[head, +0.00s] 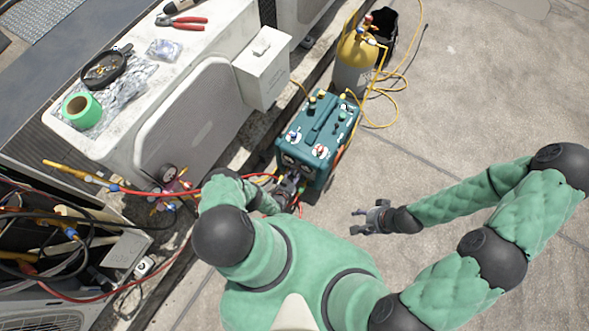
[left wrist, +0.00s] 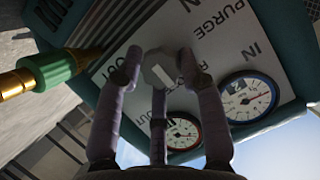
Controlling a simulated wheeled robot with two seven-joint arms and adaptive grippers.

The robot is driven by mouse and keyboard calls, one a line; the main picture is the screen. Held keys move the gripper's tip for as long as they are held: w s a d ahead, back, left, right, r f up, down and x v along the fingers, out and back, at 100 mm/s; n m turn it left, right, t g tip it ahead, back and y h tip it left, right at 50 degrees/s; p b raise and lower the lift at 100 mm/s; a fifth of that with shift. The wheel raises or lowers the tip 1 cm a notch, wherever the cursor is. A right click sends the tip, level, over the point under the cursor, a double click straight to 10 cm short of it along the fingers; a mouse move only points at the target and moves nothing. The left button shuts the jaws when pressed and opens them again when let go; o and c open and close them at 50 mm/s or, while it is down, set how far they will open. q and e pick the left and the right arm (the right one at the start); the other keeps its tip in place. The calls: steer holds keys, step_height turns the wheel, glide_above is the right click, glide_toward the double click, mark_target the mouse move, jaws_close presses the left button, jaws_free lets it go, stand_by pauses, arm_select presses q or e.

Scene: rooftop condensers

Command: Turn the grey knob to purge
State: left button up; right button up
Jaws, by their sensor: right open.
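The grey knob (left wrist: 160,70) has a pale mark on its face and sits on the white label panel of the teal recovery machine (head: 318,137). The word PURGE is printed up and to the right of it in the left wrist view. My left gripper (left wrist: 160,68) has its fingers on either side of the knob, very close to it; I cannot tell if they touch. In the head view my left gripper (head: 287,188) is at the near side of the machine, and the knob is hidden there. My right gripper (head: 366,220) is open and empty over the concrete, apart from the machine.
Two round gauges, one blue-rimmed (left wrist: 248,97) and one red-rimmed (left wrist: 182,131), sit beside the knob. A brass and green fitting (left wrist: 40,75) is at the left. A yellow cylinder (head: 354,62) stands behind the machine. Hoses run left.

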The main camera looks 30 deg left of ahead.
arm_select(q)
steer(key=shift+w+a+r, duration=0.1)
steer(key=shift+a, duration=0.1)
steer(key=shift+a+n+h, duration=0.1)
steer(key=shift+n+h, duration=0.4)
steer(key=shift+n, duration=0.2)
steer(key=n+h, duration=0.1)
steer(key=n, duration=0.1)
steer(key=shift+w+a+n+h, duration=0.1)
steer(key=shift+a+n+h, duration=0.1)
steer(key=shift+n+h, duration=0.2)
steer(key=shift+a, duration=0.2)
steer(key=o, duration=1.1)
steer(key=shift+w, duration=0.1)
steer(key=shift+d+h, duration=0.15)
steer(key=shift+h, duration=0.15)
steer(key=shift+d+n, duration=0.1)
steer(key=shift+n, duration=0.2)
steer(key=shift+s, duration=0.25)
